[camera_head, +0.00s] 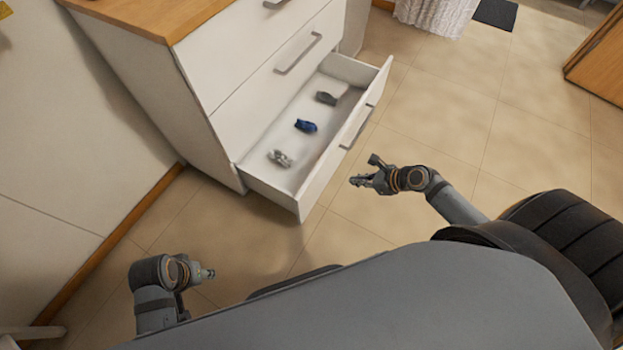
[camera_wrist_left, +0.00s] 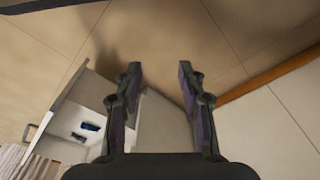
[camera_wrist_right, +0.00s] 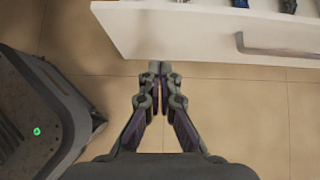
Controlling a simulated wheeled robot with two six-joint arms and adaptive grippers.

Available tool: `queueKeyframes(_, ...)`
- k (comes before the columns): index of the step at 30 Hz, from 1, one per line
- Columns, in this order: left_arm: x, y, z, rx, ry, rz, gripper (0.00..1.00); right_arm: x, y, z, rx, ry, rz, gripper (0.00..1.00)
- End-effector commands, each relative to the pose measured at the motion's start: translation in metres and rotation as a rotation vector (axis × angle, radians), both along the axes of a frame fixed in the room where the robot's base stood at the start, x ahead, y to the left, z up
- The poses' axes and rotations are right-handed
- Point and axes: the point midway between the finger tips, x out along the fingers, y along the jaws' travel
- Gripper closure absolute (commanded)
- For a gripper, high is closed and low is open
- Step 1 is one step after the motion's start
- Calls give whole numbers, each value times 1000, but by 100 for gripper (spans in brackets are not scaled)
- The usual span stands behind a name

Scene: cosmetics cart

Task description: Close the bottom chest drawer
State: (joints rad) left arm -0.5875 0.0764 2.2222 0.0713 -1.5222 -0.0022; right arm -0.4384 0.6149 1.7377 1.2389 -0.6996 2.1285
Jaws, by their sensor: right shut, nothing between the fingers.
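The white chest (camera_head: 215,85) with a wooden top stands at the upper left in the head view. Its bottom drawer (camera_head: 318,178) is pulled out, with a bar handle on its front; the drawers above are shut. The drawer front also shows in the right wrist view (camera_wrist_right: 190,35), with its handle (camera_wrist_right: 275,48). My right gripper (camera_head: 362,180) is shut and empty, out in front of the drawer front and apart from it. My left gripper (camera_wrist_left: 160,80) is open and empty, low at the left of the head view, away from the drawer.
Inside the drawer lie a dark grey item (camera_head: 327,98), a blue item (camera_head: 306,126) and a silver-grey item (camera_head: 280,158). The tiled floor (camera_head: 440,120) in front of the drawer is clear. A wall with wooden skirting (camera_head: 110,245) runs along the left.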

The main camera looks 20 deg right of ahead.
Motion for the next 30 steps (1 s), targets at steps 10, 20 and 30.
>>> queueKeyframes(10, 1, -6, -13, -22, -45, -5, 60, 11, 12, -14, 24, 5, -12, 100)
queueKeyframes(20, 12, -22, -61, -97, -249, 1, 60, 50, 45, -67, 23, 5, -12, 100)
queueKeyframes(30, 38, -27, -62, -124, -436, 16, 60, 82, 72, -69, 20, 5, -10, 100)
